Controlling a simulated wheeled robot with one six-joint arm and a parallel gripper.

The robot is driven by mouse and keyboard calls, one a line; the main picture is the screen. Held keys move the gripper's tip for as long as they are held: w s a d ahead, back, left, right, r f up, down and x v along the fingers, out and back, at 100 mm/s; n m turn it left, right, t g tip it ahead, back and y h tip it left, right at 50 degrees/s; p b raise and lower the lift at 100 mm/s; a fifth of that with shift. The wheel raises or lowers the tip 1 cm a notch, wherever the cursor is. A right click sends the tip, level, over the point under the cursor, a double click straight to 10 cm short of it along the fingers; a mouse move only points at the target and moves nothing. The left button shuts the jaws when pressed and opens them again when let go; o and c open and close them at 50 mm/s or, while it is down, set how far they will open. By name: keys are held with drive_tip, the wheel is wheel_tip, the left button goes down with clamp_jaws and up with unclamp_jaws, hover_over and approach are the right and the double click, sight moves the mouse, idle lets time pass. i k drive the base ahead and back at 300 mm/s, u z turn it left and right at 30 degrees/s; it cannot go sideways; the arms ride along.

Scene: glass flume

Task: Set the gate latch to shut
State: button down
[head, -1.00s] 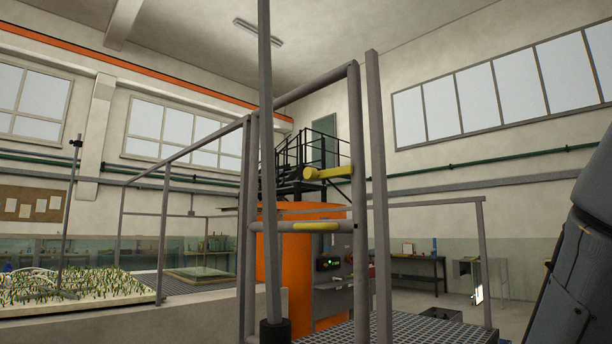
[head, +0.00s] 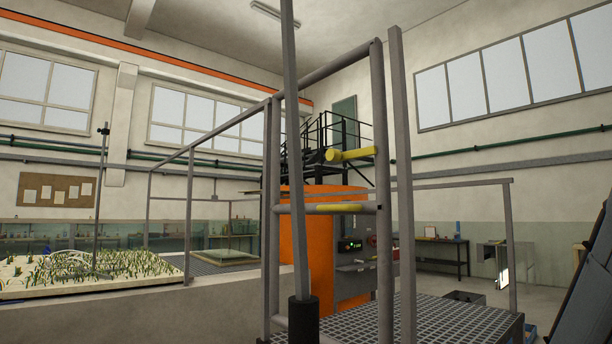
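A grey tubular gate (head: 377,260) stands in the middle of the head view, between upright posts at the platform's edge. A yellow bar-shaped handle (head: 350,155) sticks out to the left from the gate's right upright, roughly level. Lower down, the gate's middle rail carries a yellow section (head: 338,208). Which yellow part is the latch, and whether it is engaged, I cannot tell. My gripper is out of view; only a dark link of my arm shows at the right edge, well apart from the gate.
A grating platform (head: 450,318) lies behind and right of the gate, with a handrail around it. An orange tank (head: 308,245) with a control panel stands beyond. A low wall (head: 150,318) and a planted model bed (head: 100,270) are at left. A workbench (head: 440,248) is far right.

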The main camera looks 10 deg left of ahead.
sight(332, 154)
drive_tip(key=k, duration=0.6)
drive_tip(key=z, duration=0.55)
drive_tip(key=i, duration=1.35)
drive_tip(key=u, duration=0.25)
